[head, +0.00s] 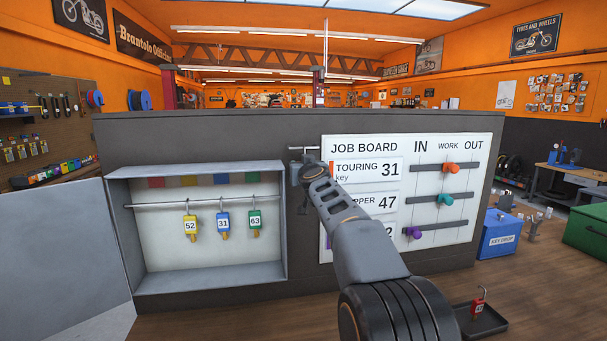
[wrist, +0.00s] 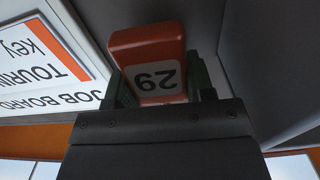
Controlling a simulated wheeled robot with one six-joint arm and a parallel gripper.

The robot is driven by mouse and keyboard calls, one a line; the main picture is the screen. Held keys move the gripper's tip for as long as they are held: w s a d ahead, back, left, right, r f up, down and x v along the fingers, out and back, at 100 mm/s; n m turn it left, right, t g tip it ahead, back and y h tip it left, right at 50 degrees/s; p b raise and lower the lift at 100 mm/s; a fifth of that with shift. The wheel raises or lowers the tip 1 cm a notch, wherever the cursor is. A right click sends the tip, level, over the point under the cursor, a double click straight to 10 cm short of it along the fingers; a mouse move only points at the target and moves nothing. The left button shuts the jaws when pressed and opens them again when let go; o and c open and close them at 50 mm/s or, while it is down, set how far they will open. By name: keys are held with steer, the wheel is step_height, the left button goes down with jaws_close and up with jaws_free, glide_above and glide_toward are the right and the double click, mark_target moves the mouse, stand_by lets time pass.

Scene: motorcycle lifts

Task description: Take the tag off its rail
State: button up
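An orange-red tag (wrist: 148,38) with a white label shows between my gripper's fingers in the wrist view. Its digits look like 29 there, or 62 the other way up. The fingers of my gripper (wrist: 160,88) lie against both sides of the tag. In the head view my gripper (head: 303,170) is just below a small light rail (head: 303,148) on the dark panel, between cabinet and job board, and hides the tag. I cannot tell whether the tag still hangs. On the cabinet rail (head: 160,205) hang a yellow tag 52 (head: 190,226), a blue tag 31 (head: 223,222) and a green tag 63 (head: 255,220).
The open key cabinet (head: 210,284) is left of my gripper. The job board (head: 365,147) with coloured sliders is close on its right, partly behind my arm. A black tray (head: 490,325) with a red tag (head: 479,308) and a blue key drop box (head: 499,236) are at right.

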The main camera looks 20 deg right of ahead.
steer(key=c, duration=0.3)
steer(key=shift+r, duration=0.25)
steer(key=shift+c, duration=0.2)
